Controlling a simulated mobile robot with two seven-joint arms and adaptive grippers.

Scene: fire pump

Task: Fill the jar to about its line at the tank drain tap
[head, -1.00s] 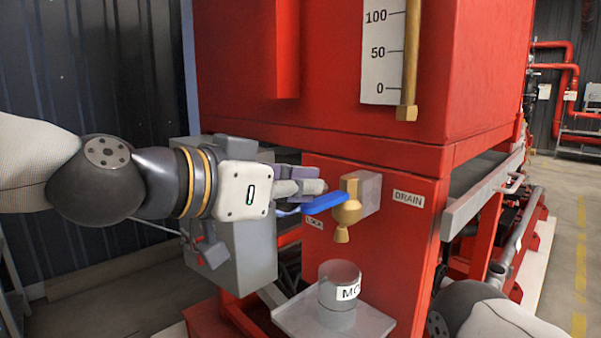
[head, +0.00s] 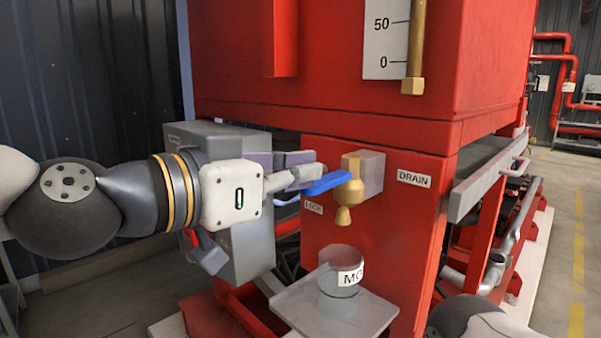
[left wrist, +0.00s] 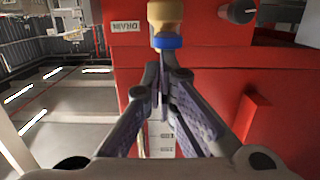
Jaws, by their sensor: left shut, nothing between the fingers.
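The clear jar (head: 341,284) stands upright on a grey shelf (head: 296,303), below the brass drain tap (head: 351,191). Its label is partly out of sight round the side; I cannot make out the fill line or water level. No stream shows between tap and jar. The tap's blue lever (head: 326,184) points left towards my left gripper (head: 318,173). That gripper is shut and empty, its fingertips close beside the lever; I cannot tell whether they touch. The left wrist view shows the closed fingers (left wrist: 163,85) just below the blue lever (left wrist: 167,42). My right gripper is out of view.
A grey box (head: 246,245) with a red handle stands behind and below my left gripper. The tank's level gauge (head: 386,40) is above. Open floor lies at the right.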

